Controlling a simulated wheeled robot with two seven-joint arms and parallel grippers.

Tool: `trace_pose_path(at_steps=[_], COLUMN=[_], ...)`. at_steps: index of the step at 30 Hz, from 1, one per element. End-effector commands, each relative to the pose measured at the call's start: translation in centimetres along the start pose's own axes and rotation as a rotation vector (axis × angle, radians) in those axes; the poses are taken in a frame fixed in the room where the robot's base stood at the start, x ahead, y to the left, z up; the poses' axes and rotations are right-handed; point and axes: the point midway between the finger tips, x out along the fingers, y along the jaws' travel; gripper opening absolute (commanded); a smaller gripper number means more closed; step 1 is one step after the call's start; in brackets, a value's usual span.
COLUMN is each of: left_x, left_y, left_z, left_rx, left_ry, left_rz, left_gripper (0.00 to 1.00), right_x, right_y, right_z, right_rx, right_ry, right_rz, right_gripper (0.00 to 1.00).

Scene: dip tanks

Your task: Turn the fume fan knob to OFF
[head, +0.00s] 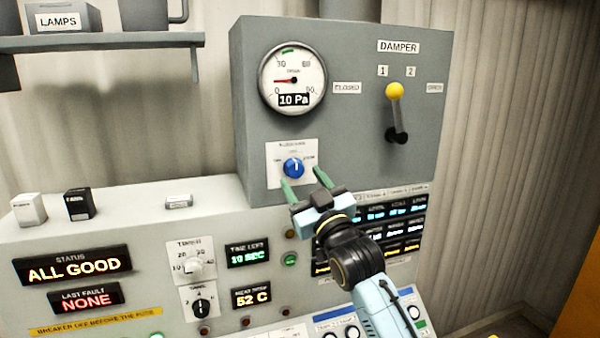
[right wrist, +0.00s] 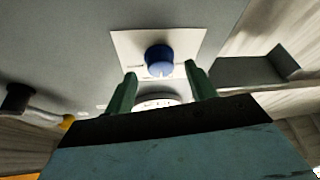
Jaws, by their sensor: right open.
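The fume fan knob (head: 293,168) is a small blue round knob on a white label plate, low on the grey panel box (head: 345,150) under the pressure gauge. In the right wrist view the blue knob (right wrist: 160,60) is ahead of the fingers, with a small white mark on its rim. My right gripper (head: 304,181) is open, its two green fingers pointing up at the knob. The fingers (right wrist: 158,85) are apart, with the knob beyond and between them, and nothing is held. Whether the fingertips touch the plate I cannot tell. My left gripper is not in view.
A round gauge (head: 293,79) reading 10 Pa is above the knob. A damper lever (head: 396,112) with a yellow ball is to its right. The lower console carries a timer knob (head: 194,266), displays and buttons. A shelf (head: 100,41) is at upper left.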

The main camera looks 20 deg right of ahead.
Motion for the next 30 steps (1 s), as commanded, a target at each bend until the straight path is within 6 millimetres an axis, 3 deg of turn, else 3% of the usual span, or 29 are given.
trace_pose_path(at_steps=[4, 16, 26, 30], left_x=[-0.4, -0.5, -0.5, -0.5], left_y=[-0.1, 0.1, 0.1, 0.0], left_z=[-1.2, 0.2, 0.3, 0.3], left_rx=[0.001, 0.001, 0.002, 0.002], left_ry=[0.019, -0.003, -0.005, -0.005], left_rz=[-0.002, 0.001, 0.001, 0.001], left_gripper=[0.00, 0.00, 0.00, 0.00], right_x=[1.5, 2.0, 2.0, 2.0], right_y=[0.0, 0.0, 0.0, 0.0], right_z=[0.0, 0.1, 0.1, 0.1], right_rx=[0.000, 0.000, 0.000, -0.003], right_ry=[-0.001, -0.001, -0.001, -0.002], right_rz=[0.000, -0.001, -0.001, -0.002], right_gripper=[0.55, 0.55, 0.12, 0.11])
